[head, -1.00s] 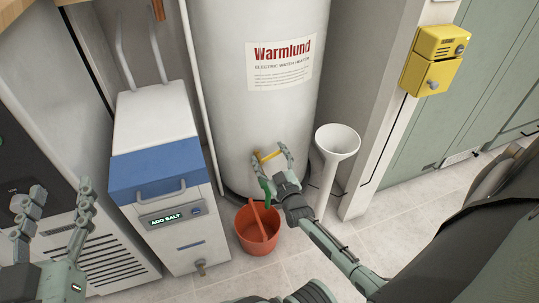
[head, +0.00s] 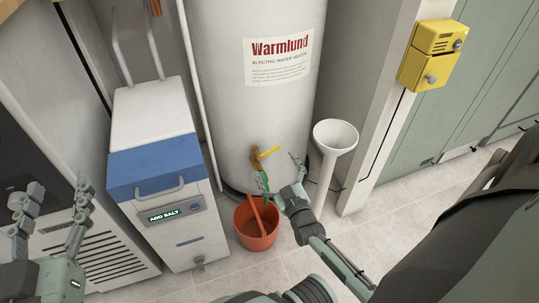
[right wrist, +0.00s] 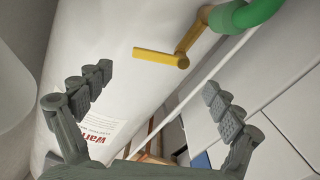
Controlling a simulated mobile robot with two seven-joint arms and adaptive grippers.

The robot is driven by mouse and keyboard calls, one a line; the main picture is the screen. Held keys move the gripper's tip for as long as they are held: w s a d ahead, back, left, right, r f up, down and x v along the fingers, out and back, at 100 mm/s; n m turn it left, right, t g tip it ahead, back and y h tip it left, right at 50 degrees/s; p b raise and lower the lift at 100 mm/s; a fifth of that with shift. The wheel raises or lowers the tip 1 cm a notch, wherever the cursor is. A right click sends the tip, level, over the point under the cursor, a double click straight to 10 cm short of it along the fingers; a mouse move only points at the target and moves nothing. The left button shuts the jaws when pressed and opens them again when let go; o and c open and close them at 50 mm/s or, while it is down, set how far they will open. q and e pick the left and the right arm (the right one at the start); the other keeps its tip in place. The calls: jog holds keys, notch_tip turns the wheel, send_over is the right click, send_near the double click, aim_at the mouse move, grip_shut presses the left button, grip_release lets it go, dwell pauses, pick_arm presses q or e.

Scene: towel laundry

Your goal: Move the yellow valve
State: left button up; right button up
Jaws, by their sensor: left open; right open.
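The yellow valve (head: 268,153) is a flat lever on a brass-coloured tap low on the front of the white water heater. A green hose (head: 263,182) hangs from the tap. In the right wrist view, the yellow lever (right wrist: 158,55) shows just beyond the fingertips, with the green hose end (right wrist: 240,14) at upper right. My right gripper (head: 280,175) is open and empty, just below and right of the lever, apart from it. Its fingers are spread wide in the right wrist view (right wrist: 158,82). My left gripper (head: 57,195) is open and empty at far left.
The water heater (head: 225,120) stands behind the valve. An orange bucket (head: 248,240) sits below the hose. A white funnel pipe (head: 330,150) stands close to the right. A blue-and-white salt unit (head: 160,165) is left. A yellow box (head: 430,55) hangs on the wall.

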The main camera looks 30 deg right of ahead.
jog(key=v, duration=0.5)
jog(key=shift+s, duration=0.15)
jog(key=shift+a, duration=0.1)
